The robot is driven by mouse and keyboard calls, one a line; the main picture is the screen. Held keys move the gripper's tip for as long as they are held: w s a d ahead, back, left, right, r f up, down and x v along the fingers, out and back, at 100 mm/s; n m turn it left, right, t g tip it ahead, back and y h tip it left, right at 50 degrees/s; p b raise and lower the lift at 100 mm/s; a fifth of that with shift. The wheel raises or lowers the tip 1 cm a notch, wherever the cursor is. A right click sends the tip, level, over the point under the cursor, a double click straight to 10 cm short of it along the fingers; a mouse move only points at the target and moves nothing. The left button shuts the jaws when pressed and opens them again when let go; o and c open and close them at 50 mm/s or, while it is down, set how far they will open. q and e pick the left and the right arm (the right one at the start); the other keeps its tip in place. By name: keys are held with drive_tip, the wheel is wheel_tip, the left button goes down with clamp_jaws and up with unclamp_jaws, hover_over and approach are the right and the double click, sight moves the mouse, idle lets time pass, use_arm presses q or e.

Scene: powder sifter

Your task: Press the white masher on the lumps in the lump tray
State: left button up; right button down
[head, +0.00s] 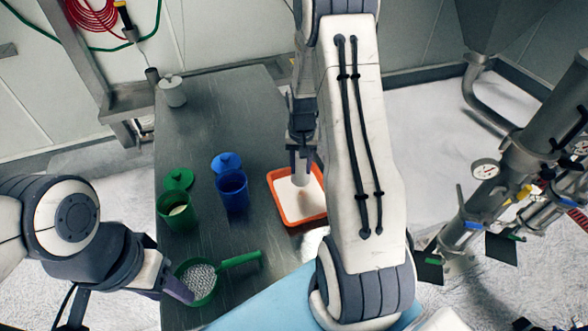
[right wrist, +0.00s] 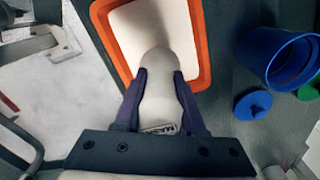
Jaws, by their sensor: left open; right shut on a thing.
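The lump tray (head: 277,208) is orange with pale contents, near the table's right edge; its rim also shows in the right wrist view (right wrist: 106,45). My right gripper (head: 301,164) is shut on the white masher (head: 300,179). In the right wrist view the masher (right wrist: 160,100) sits between both fingers, its rounded end over the tray with a shadow beyond it. I cannot tell whether it touches the contents. Separate lumps are hard to make out. My left gripper (head: 179,291) is open at the left side of the green sieve (head: 204,302), which holds pale grains.
A green cup (head: 178,218) with pale contents and a blue cup (head: 232,195) stand left of the tray. A green lid (head: 179,179) and a blue lid (head: 226,162) lie behind them. A white jar (head: 173,95) is at the back left. The table's back middle is clear.

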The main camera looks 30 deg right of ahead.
sight(302, 180)
drive_tip(key=shift+s+d+f, duration=0.1)
drive_tip(key=shift+s, duration=0.15)
drive_tip(key=shift+w+f+b, duration=0.1)
drive_tip(key=shift+f+b, duration=2.3)
drive_tip(key=shift+f, duration=0.45)
drive_tip(key=shift+f+b, duration=0.4)
drive_tip(key=shift+f, duration=0.2)
drive_tip(key=shift+r, duration=0.1)
wheel_tip(302, 180, up, 8)
drive_tip(key=p, duration=0.6)
drive_tip(key=shift+f, duration=0.25)
